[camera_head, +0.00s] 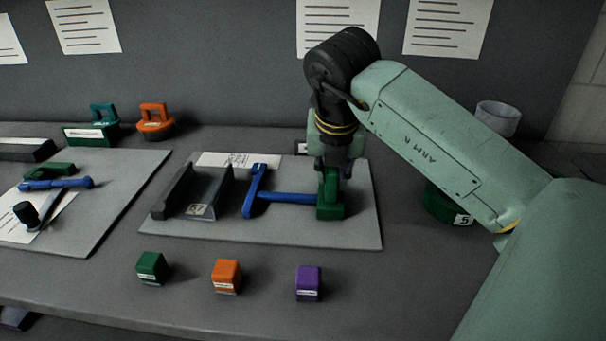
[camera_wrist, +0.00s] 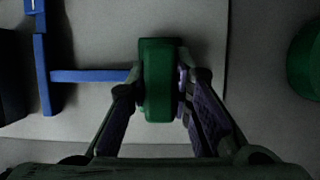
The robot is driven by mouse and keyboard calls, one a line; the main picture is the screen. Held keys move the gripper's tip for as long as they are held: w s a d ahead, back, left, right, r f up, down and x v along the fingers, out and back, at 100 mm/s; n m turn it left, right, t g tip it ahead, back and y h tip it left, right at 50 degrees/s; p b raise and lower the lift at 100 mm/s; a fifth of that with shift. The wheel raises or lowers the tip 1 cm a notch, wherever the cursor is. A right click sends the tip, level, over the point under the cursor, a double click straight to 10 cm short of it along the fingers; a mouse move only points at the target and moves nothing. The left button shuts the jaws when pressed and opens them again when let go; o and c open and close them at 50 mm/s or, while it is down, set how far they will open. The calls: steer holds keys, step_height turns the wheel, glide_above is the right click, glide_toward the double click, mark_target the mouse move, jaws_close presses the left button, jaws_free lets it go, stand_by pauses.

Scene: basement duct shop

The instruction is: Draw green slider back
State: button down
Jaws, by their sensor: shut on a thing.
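The green slider (camera_head: 330,210) is a block at the right end of a blue T-shaped bar (camera_head: 285,197), on a grey board (camera_head: 290,234). In the wrist view the slider (camera_wrist: 159,80) sits between the two fingers of my gripper (camera_wrist: 160,95), which is shut on it. The blue bar (camera_wrist: 90,76) runs left from the slider to a blue crosspiece (camera_wrist: 42,75). A dark channel-shaped piece (camera_head: 192,195) lies left of the crosspiece, apart from it. In the head view my gripper (camera_head: 334,172) comes down on the slider from above and hides its top.
Green (camera_head: 152,268), orange (camera_head: 227,276) and purple (camera_head: 308,283) blocks stand in front of the board. A second board (camera_head: 95,225) with a blue-handled piece lies left. A round green thing (camera_head: 443,205) stands right, partly behind my arm. Teal (camera_head: 92,130) and orange (camera_head: 156,122) handled things stand behind.

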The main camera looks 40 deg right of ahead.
steer(key=shift+s+d, duration=0.15)
steer(key=c, duration=1.4)
jaws_free()
steer(key=shift+s+d, duration=0.1)
steer(key=shift+c, duration=0.2)
steer(key=v, duration=1.2)
